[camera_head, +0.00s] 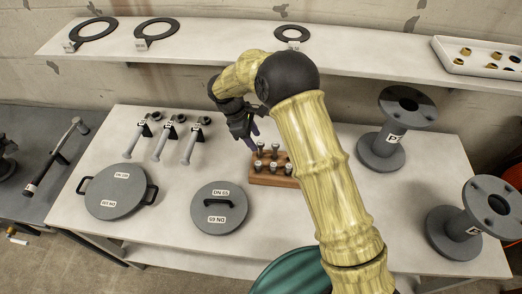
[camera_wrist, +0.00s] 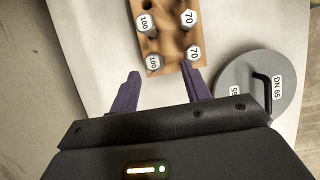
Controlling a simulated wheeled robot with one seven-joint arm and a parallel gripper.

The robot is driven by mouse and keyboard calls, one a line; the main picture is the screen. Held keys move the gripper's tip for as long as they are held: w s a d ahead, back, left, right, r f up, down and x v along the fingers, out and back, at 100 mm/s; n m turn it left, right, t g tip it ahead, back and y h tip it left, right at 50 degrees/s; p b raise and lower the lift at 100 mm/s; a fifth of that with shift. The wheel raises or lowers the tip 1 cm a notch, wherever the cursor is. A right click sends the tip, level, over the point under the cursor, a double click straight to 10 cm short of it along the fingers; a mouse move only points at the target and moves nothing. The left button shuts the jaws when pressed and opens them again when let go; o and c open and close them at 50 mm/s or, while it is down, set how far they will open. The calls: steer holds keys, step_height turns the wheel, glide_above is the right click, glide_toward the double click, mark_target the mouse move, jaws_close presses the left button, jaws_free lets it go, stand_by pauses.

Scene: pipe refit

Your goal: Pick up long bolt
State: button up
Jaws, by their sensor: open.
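A wooden block (camera_head: 266,180) holding several upright bolts stands on the white table. It also shows in the wrist view (camera_wrist: 170,45), where bolt heads carry labels: 100 on the left column (camera_wrist: 147,22) and 70 on the right column (camera_wrist: 188,18). The bolts labelled 100 may be the long ones; their shank lengths are hidden in the wrist view. My gripper (camera_wrist: 161,85) is open and empty, its two purple fingers spread, with the nearest bolts (camera_wrist: 153,62) just beyond the fingertips. In the head view my gripper (camera_head: 252,142) is above and behind the block.
A grey disc labelled DN 65 (camera_head: 219,222) lies beside the block, and a larger handled disc (camera_head: 115,205) lies further left. Flanged pipe pieces (camera_head: 378,150) stand at right. A shelf (camera_head: 220,50) runs along the back.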

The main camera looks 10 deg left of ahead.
mark_target(260, 153)
steer(key=shift+x, duration=1.1)
steer(key=shift+w+d+f+p, duration=0.1)
steer(key=shift+d+f+p, duration=0.05)
steer(key=shift+p, duration=0.2)
steer(key=shift+w+p+x, duration=0.15)
steer(key=shift+p+x, duration=0.25)
steer(key=shift+x, duration=0.8)
steer(key=shift+w+p+x, duration=0.15)
steer(key=shift+p+x, duration=0.2)
steer(key=shift+x, duration=0.8)
steer(key=shift+c, duration=0.2)
jaws_close()
